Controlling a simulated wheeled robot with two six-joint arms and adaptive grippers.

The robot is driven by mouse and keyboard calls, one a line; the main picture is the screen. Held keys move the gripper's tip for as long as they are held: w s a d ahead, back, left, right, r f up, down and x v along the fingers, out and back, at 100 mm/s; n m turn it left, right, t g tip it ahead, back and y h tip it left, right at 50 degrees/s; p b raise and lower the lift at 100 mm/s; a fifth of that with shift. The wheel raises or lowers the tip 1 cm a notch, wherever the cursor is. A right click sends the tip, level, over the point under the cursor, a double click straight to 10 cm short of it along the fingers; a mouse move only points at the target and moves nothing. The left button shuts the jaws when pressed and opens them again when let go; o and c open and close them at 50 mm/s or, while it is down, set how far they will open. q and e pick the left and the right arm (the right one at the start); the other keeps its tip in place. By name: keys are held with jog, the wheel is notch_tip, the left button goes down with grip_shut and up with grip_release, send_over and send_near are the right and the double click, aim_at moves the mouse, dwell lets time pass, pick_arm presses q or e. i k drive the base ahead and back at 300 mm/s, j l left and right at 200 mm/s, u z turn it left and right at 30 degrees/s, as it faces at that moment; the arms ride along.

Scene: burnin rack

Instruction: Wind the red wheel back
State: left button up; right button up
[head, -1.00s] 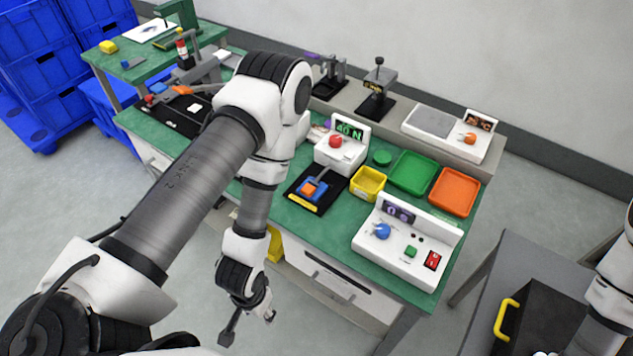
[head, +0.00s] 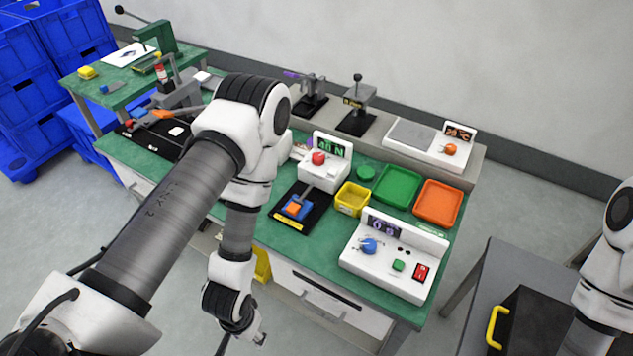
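A round red knob (head: 318,158), the only red wheel-like part I can make out, sits on the front of a white box (head: 322,176) with a green display that seems to read 40 N. This box stands on the green-topped bench (head: 270,235). My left gripper (head: 241,343) hangs low in front of the bench, well below and apart from the knob. Its fingers look spread and empty, partly cut off by the bottom edge. My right arm shows at the right edge, but its gripper is out of view.
In front of the box is a black base (head: 319,217) with a blue and orange part. Nearby are yellow (head: 352,200), green (head: 397,186) and orange (head: 437,204) trays. A white panel (head: 385,270) with a blue knob stands at the front right. A black case (head: 535,325) is lower right.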

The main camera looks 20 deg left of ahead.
aim_at(318, 160)
jog(key=j+z, duration=0.25)
jog(key=k+j+z, duration=0.25)
jog(key=j+z, duration=0.2)
jog(key=j, duration=0.2)
jog(key=k, duration=0.05)
